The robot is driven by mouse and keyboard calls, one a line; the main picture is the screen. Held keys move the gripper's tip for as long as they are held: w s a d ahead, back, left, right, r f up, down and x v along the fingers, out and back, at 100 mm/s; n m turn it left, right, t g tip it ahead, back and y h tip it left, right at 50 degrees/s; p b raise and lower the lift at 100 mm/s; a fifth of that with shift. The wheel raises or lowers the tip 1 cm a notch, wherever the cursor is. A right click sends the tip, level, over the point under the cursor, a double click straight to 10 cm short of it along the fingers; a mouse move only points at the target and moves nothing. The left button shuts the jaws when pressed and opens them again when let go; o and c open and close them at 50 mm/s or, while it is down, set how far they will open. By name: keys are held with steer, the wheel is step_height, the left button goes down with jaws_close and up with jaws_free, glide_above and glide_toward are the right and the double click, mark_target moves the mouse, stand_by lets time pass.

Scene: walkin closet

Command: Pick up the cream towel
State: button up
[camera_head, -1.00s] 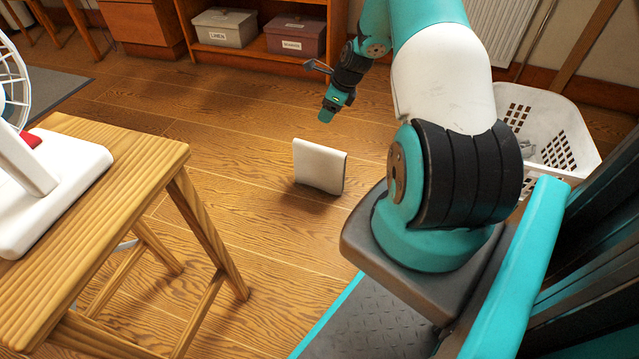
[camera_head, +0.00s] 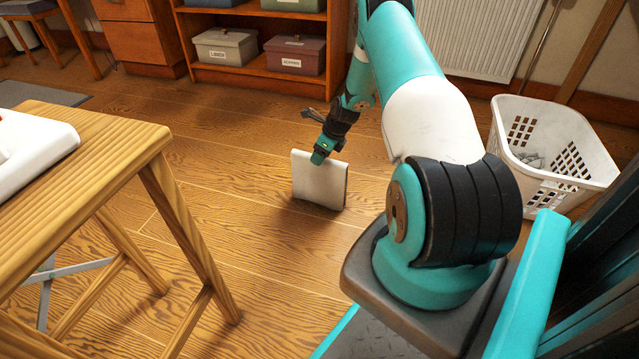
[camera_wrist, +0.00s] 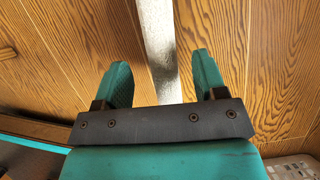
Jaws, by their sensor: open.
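The cream towel (camera_head: 319,181) is a folded, flat square standing upright on its edge on the wooden floor in the head view. In the wrist view its narrow top edge shows as a pale strip (camera_wrist: 160,45) running between my gripper's fingers. My gripper (camera_head: 319,158) is at the towel's top edge in the head view, and in the wrist view the gripper (camera_wrist: 160,75) has its two teal fingers apart, one on each side of the strip. Floor shows between each finger and the towel. The towel's lower part is hidden in the wrist view.
A wooden stool (camera_head: 130,150) with a white object (camera_head: 40,145) stands at the left. A white laundry basket (camera_head: 560,180) is at the right. Shelves with labelled boxes (camera_head: 224,47) stand at the back. The floor around the towel is clear.

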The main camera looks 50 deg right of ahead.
steer(key=b, duration=0.4)
glide_above(319, 181)
steer(key=w+d, duration=0.1)
steer(key=w, duration=0.1)
step_height(319, 181, down, 5)
steer(key=shift+s+d+r, duration=0.1)
steer(key=shift+r, duration=0.1)
steer(key=shift+f, duration=0.1)
jaws_close()
